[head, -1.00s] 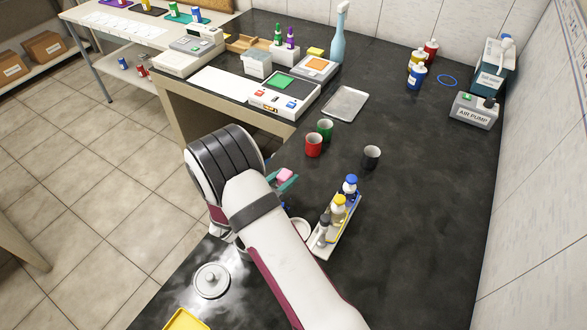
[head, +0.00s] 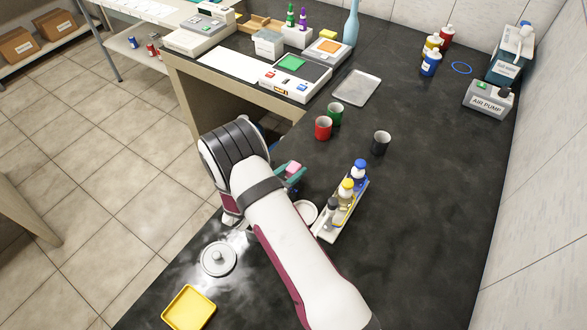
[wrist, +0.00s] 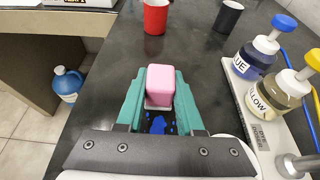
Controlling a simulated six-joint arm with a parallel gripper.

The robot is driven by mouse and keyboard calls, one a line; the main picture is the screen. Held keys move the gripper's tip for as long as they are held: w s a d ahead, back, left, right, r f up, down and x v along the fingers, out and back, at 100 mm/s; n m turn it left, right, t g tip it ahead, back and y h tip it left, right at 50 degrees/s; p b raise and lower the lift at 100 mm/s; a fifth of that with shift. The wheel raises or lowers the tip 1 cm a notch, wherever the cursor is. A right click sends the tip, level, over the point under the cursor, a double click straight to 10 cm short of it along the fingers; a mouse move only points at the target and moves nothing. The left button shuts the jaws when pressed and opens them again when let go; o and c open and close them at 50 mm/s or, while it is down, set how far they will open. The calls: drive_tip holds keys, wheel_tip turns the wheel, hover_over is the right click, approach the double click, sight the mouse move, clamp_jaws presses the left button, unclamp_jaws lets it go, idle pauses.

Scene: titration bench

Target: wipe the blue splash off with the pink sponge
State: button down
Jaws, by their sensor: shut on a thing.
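My gripper (wrist: 160,95), with teal fingers, is shut on the pink sponge (wrist: 162,84) in the wrist view. The sponge is a small pink block with a pale lower edge. The blue splash (wrist: 158,124) shows as dark blue spots on the black bench between the fingers, on the near side of the sponge. I cannot tell whether the sponge touches the bench.
The bottle rack (head: 327,231) with blue, yellow and grey-topped bottles stands close right. A white dish (head: 306,212) is beside my arm. Red (head: 323,128), green (head: 336,113) and black (head: 381,143) cups stand beyond.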

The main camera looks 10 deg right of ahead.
sight(293, 167)
drive_tip(key=shift+f, duration=0.3)
drive_tip(key=shift+s+a, duration=2.6)
drive_tip(key=shift+a, duration=0.05)
drive_tip(key=shift+w+d, duration=1.25)
drive_tip(key=shift+d, duration=0.05)
drive_tip(key=shift+w+d+f, duration=0.1)
drive_tip(key=shift+w+d, duration=1.25)
drive_tip(key=shift+w, duration=0.05)
drive_tip(key=shift+r, duration=3.05)
